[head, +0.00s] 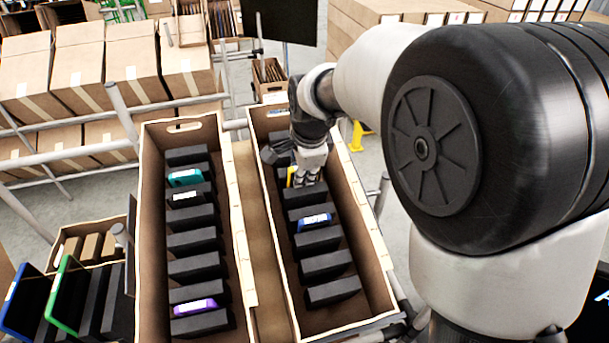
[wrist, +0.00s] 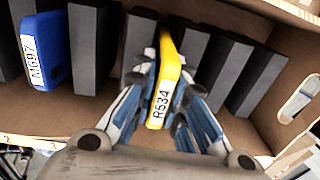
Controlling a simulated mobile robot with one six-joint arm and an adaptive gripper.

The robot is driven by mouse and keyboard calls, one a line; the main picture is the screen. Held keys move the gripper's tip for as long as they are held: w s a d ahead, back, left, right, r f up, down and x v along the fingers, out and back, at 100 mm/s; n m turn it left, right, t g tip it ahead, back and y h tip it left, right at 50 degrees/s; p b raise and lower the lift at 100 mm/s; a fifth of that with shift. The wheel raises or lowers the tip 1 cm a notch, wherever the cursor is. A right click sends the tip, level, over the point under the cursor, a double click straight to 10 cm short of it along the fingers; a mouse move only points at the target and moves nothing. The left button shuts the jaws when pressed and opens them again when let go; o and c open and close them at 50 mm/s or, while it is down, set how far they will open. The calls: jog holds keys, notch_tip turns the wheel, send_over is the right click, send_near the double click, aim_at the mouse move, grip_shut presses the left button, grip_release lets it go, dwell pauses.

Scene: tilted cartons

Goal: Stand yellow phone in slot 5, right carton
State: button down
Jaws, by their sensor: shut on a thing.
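The yellow phone (wrist: 165,75), labelled R534, is held between the two fingers of my gripper (wrist: 163,92) in the wrist view. Its far end lies between two dark dividers in the right carton (head: 379,262); I cannot tell how deep it sits or whether it touches the bottom. In the head view my gripper (head: 309,166) reaches into the upper part of the right carton and hides much of the yellow phone (head: 291,177). A blue phone (head: 315,222) stands between dividers lower in that carton.
The left carton (head: 147,240) holds a teal phone (head: 186,177), a white-labelled dark phone (head: 187,195) and a purple phone (head: 195,307) among dark dividers. A brown strip (head: 262,245) runs between the cartons. Carton walls stand close around my gripper.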

jog(key=shift+s+f+g, duration=0.15)
jog(key=shift+s+f, duration=0.05)
jog(key=shift+f, duration=0.3)
jog(key=shift+s+f+g, duration=0.15)
jog(key=shift+s+f, duration=0.05)
jog(key=shift+f, duration=0.3)
jog(key=c, duration=1.7)
grip_release()
jog(key=shift+o, duration=0.8)
jog(key=shift+w+f, duration=0.25)
jog(key=shift+w, duration=0.2)
jog(key=shift+s, duration=0.1)
jog(key=a+v, duration=0.1)
jog(key=v, duration=1.1)
jog(key=shift+w+d+r, duration=0.2)
jog(key=shift+d+r, duration=0.15)
jog(key=shift+r, duration=0.1)
jog(key=p+v, duration=0.5)
jog(key=v, duration=0.2)
